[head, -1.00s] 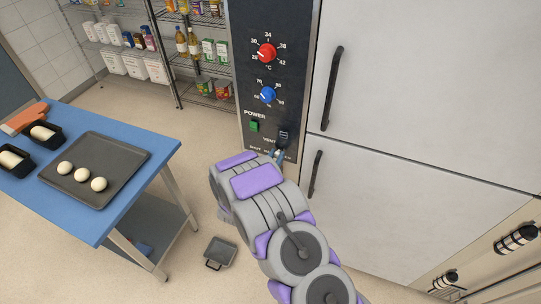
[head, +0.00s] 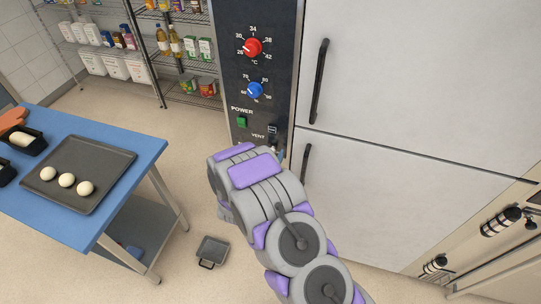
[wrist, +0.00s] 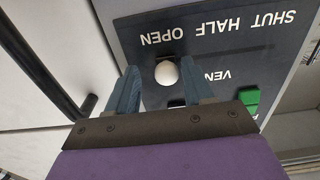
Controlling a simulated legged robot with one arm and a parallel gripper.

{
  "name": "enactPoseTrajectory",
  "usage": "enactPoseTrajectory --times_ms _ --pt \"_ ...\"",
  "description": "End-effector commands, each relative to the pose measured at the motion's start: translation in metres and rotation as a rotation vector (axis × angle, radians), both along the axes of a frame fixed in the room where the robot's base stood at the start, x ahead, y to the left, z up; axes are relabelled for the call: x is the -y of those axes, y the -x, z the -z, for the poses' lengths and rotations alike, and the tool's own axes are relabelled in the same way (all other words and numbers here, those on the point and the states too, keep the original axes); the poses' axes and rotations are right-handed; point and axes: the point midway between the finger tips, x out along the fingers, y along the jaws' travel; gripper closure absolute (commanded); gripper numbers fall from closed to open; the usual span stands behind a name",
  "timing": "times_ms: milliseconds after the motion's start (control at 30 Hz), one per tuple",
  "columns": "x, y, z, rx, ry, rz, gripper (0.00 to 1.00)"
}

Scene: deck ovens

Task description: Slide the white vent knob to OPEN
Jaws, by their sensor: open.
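The white vent knob (wrist: 166,73) shows in the wrist view, which sees the panel upside down. It appears beside the OPEN word, the leftmost of the SHUT, HALF and OPEN labels there. My gripper (wrist: 159,68) is open, with one blue finger on each side of the knob. Gaps show beside the knob, so I see no grip on it. In the head view, my arm hides the knob and most of the vent labels on the dark control panel (head: 285,60).
A red dial (head: 253,47), a blue dial (head: 255,90) and a green power button (head: 241,122) sit above the vent. White doors with dark handles (head: 319,80) stand right of the panel. A blue table (head: 130,185) is at left, and a dark pan (head: 212,250) lies on the floor.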

Motion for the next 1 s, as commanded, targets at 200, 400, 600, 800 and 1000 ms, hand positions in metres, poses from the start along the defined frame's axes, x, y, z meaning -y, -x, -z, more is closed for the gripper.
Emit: enactPoseTrajectory --times_ms 200,400,600,800,1000 --pt "-0.009 0.011 0.000 0.000 0.003 -0.003 0.48" --pt "-0.022 0.043 0.000 0.000 0.003 -0.005 0.48" --pt "-0.032 0.078 0.000 -0.002 0.002 -0.004 0.48" --pt "-0.043 0.111 0.000 -0.001 0.000 -0.005 0.48" --pt "-0.053 0.141 0.002 -0.005 0.001 -0.002 0.48"
